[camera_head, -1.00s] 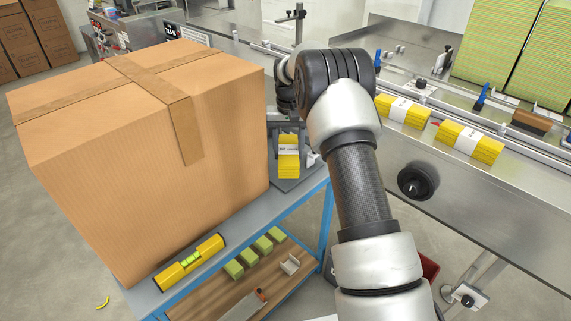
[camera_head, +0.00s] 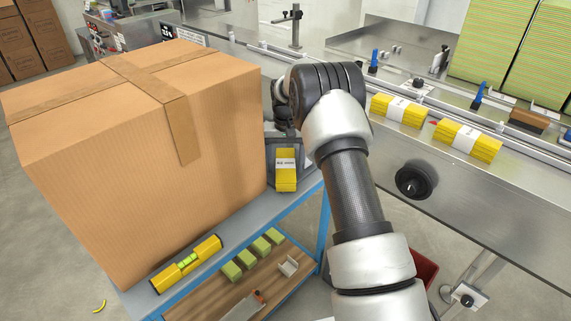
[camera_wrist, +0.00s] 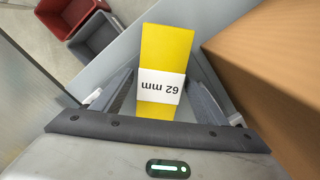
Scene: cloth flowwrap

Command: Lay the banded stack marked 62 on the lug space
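The yellow stack with a white band (camera_head: 286,180) is at the right of the large carton, over the grey bench. In the wrist view, its band (camera_wrist: 162,86) reads 62 mm upside down. My gripper (camera_wrist: 161,77) has one grey finger along each side of this stack, and the fingertips look close against its edges. Whether its underside touches the bench is unclear. On the conveyor line, two more banded yellow stacks, a left one (camera_head: 385,103) and a right one (camera_head: 482,147), lie in a row with a gap between them. Which space is the lug space is not clear.
A large brown carton (camera_head: 110,150) fills the bench beside my gripper; its side (camera_wrist: 280,85) is close in the wrist view. A yellow level (camera_head: 205,249) lies on the bench front. Red (camera_wrist: 66,15) and grey (camera_wrist: 98,38) bins stand below. A black knob (camera_head: 411,181) projects from the conveyor's side.

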